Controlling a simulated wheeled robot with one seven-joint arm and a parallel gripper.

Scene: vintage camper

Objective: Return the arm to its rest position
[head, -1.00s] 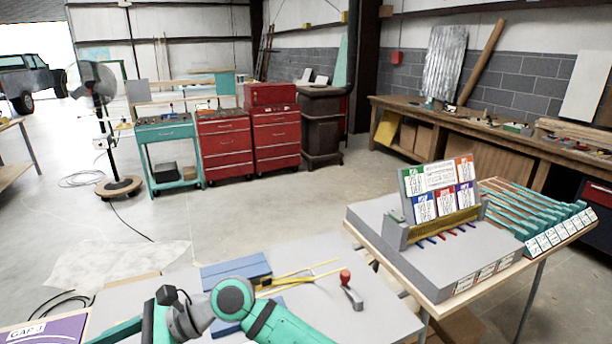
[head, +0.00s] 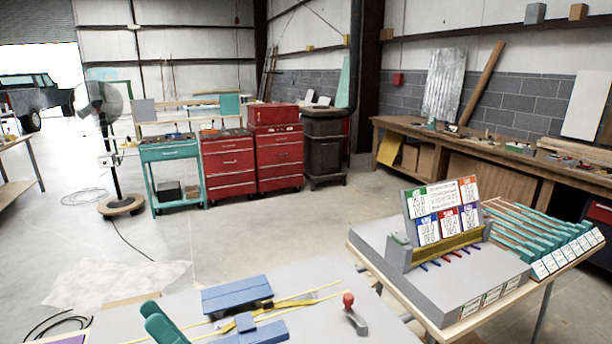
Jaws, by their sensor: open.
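A small teal part of my arm (head: 163,324) shows at the bottom edge, left of centre, in the head view. The rest of my arm is outside the picture. I cannot see my gripper or its fingers. Beside the teal part, a grey work table (head: 375,318) carries two blue blocks, a farther one (head: 237,294) and a nearer one (head: 250,331). Thin yellow strips (head: 300,298) lie by the blocks. A lever with a red knob (head: 349,301) stands to their right.
A second table at the right holds a grey stand with coloured cards (head: 441,211) and a row of teal tools (head: 545,232). A fan (head: 103,105), a teal cart (head: 172,152) and red tool chests (head: 228,166) stand farther back. Open floor (head: 270,229) lies between.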

